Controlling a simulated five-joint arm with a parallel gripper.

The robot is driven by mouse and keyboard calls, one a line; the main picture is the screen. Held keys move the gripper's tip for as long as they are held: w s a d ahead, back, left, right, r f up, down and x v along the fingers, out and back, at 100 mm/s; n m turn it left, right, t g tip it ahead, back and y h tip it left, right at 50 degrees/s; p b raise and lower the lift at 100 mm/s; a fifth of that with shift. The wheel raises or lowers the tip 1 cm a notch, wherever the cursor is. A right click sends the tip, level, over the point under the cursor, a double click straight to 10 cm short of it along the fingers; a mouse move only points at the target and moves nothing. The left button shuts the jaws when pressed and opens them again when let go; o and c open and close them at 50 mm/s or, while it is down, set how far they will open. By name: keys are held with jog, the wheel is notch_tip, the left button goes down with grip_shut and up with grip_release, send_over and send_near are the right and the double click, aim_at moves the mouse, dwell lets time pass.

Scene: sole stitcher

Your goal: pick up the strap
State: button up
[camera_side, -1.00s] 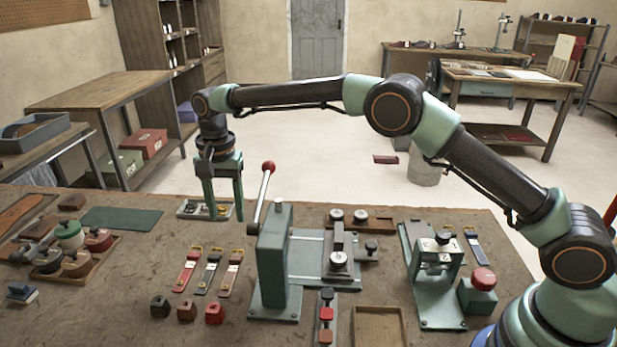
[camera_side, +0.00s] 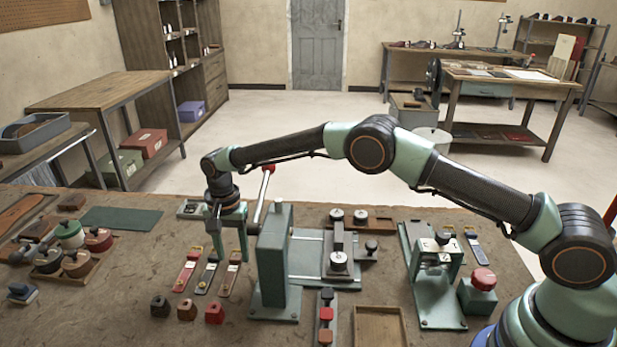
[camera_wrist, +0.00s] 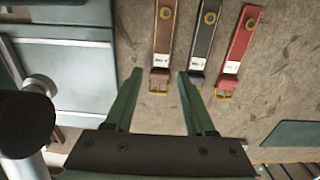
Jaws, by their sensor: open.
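Three straps lie side by side on the bench: a red strap (camera_side: 187,272), a black strap (camera_side: 205,277) and a brown strap (camera_side: 229,281). Each has a white label and a brass buckle. In the wrist view the order is brown (camera_wrist: 164,35), black (camera_wrist: 204,42) and red (camera_wrist: 238,48). My gripper (camera_side: 230,258) is open, low over the buckle ends of the brown and black straps. In the wrist view its green fingertips (camera_wrist: 160,74) straddle the brown strap's buckle end, with one tip close to the black strap. Finger height above the bench is unclear.
A green lever press (camera_side: 274,262) with a red-knobbed handle stands just right of my gripper. Several small blocks (camera_side: 187,310) sit in front of the straps. A tray of spools (camera_side: 82,268) and a green mat (camera_side: 120,219) lie left.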

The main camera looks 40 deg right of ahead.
jog(key=shift+f, duration=0.65)
grip_shut()
